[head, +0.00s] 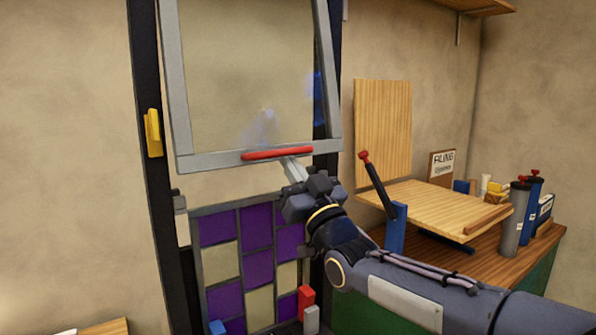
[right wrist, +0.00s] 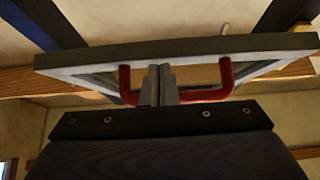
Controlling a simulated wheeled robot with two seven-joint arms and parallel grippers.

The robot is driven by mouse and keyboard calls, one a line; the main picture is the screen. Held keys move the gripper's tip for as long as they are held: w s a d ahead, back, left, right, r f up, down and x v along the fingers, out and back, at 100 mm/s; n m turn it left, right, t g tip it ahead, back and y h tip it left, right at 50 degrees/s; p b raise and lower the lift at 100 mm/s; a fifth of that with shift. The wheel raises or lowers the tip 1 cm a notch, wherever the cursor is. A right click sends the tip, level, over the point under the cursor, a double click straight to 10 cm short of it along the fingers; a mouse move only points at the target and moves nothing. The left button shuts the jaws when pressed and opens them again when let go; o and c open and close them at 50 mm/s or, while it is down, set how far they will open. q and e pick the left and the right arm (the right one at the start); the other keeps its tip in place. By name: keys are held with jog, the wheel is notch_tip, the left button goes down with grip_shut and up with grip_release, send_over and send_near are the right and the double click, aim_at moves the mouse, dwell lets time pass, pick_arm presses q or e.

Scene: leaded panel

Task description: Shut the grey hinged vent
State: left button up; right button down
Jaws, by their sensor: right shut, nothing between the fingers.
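The grey hinged vent (head: 178,95) is a grey-framed pane in the upper middle of the head view. Its lower edge is swung out from the dark upright frame (head: 150,130), so it stands open. A red bar handle (head: 262,155) runs along its bottom rail. My right gripper (head: 290,165) is shut and empty, with its fingertips at the handle. In the right wrist view the closed fingers (right wrist: 158,85) are between the two ends of the red handle (right wrist: 226,75), near the vent's bottom rail (right wrist: 100,55). Whether they touch is unclear. My left gripper is not in view.
A purple and cream leaded panel (head: 258,268) fills the lower frame. A yellow catch (head: 153,133) sits on the left upright. At right, a bench (head: 535,250) carries a wooden board (head: 430,205), a red-knobbed lever (head: 376,185) and cylinders (head: 514,225). The wall left is bare.

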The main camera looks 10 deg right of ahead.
jog(key=w+a+f+t+b, duration=0.1)
jog(key=w+a+b, duration=0.2)
jog(key=w, duration=0.5)
jog(key=shift+f, duration=0.2)
jog(key=shift+b, duration=0.35)
